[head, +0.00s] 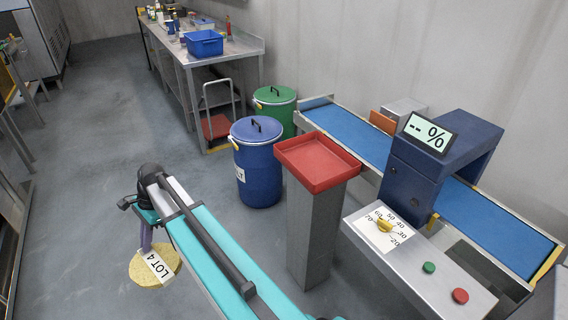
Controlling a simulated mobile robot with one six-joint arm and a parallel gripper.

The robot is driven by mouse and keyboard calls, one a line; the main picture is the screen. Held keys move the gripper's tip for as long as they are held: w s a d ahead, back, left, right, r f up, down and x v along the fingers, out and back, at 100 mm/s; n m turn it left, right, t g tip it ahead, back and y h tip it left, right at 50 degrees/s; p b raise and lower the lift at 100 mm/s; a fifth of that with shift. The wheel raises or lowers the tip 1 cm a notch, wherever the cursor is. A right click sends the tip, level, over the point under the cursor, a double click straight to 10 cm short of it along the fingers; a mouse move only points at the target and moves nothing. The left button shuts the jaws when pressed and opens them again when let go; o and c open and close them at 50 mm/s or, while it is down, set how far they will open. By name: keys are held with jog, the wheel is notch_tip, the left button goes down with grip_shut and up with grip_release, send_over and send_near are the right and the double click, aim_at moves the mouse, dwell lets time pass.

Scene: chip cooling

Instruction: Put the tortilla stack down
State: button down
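The tortilla stack (144,272) is a round, speckled yellow disc at the lower left of the head view, with a white "LOT 4" label (160,268) on it. My gripper (147,243) points down at the end of my teal arm, and its purple finger meets the stack's upper edge. The stack looks large and near, hanging over the grey floor in my gripper's hold. The far finger and the exact contact are hidden.
A red tray (318,163) tops a grey pedestal right of my arm. Blue (257,165) and green (275,108) lidded drums stand behind. A metal bench (228,50) stands behind. Left floor is open.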

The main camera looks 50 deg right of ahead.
jog(key=w+d+r+m+t+h, duration=0.1)
jog(key=w+d+r+m+t, duration=0.2)
jog(key=d, duration=0.6)
jog(key=w+d+r+m, duration=0.2)
jog(key=w+d+m, duration=0.3)
jog(key=d, duration=0.4)
jog(key=s+d+r+m+t+h, duration=0.1)
jog(key=d+r+m, duration=0.2)
jog(key=d, duration=0.7)
jog(key=s+d+r+m+h, duration=0.15)
jog(key=d+m, duration=0.25)
jog(key=d, duration=0.6)
jog(key=s+d+r+m, duration=0.1)
jog(key=s+d+r, duration=0.15)
jog(key=d, duration=0.35)
jog(key=s+d+r+m+h, duration=0.1)
jog(key=s+d, duration=0.3)
jog(key=d, duration=0.2)
jog(key=s+d+r+m, duration=0.1)
jog(key=s+d+r, duration=0.15)
jog(key=d, duration=0.35)
jog(key=s+d+r+m+h, duration=0.1)
jog(key=s+d+r+m, duration=0.2)
jog(key=s+d, duration=1.2)
jog(key=s, duration=0.2)
jog(key=shift+s+d+r+p, duration=0.25)
jog(key=shift+s+d+p, duration=0.1)
jog(key=shift+p, duration=0.05)
jog(key=shift+h, duration=0.25)
